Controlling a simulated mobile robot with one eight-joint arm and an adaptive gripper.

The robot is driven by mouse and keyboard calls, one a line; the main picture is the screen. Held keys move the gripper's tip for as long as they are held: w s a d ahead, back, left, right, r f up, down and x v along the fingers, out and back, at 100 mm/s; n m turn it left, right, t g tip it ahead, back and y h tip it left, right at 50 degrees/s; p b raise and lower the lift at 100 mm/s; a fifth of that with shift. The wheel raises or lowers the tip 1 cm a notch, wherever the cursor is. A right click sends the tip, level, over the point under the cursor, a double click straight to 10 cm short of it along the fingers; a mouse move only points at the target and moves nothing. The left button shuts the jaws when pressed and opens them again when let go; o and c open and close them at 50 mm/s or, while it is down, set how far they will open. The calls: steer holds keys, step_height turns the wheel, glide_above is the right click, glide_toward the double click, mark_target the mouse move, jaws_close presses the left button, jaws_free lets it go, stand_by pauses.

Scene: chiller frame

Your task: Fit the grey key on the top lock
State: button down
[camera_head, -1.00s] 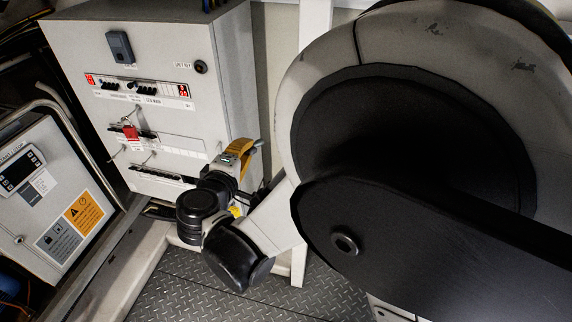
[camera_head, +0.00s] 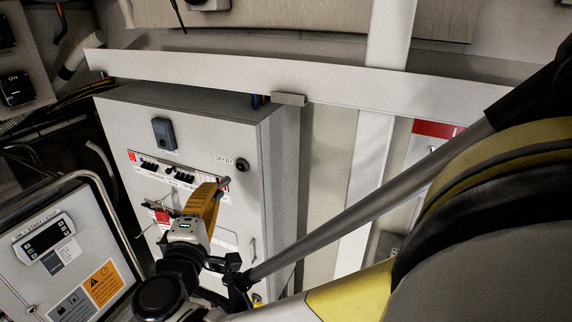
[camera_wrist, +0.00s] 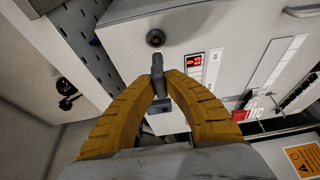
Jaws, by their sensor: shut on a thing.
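The top lock (camera_head: 242,164) is a round dark fitting near the upper right corner of the light grey cabinet front (camera_head: 180,120). It also shows in the wrist view (camera_wrist: 155,38), just beyond the key. My gripper (camera_head: 216,186), with yellow fingers, is in front of the cabinet, below and left of the lock in the head view. Its fingers are shut on the grey key (camera_wrist: 157,66), whose tip points toward the lock. The key's tip also shows in the head view (camera_head: 223,181). Key and lock look apart; the exact gap cannot be told.
The cabinet front carries a dark box-like handle (camera_head: 164,133), a row of black switches (camera_head: 165,169) and a red tag (camera_head: 162,216). A controller panel (camera_head: 50,245) stands at the lower left. A white beam (camera_head: 200,70) crosses above the cabinet.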

mark_target(226, 184)
steer(key=shift+a, duration=0.2)
steer(key=shift+w+d, duration=0.4)
steer(key=shift+w, duration=0.5)
steer(key=shift+w+d, duration=0.4)
steer(key=shift+w, duration=0.45)
steer(key=shift+w+d, duration=0.4)
steer(key=shift+w, duration=0.5)
stand_by(0.5)
steer(key=shift+w+d+b, duration=0.2)
steer(key=shift+w+b, duration=0.1)
steer(key=shift+w, duration=0.1)
stand_by(0.4)
steer(key=c, duration=1.4)
jaws_free()
steer(key=shift+c, duration=0.2)
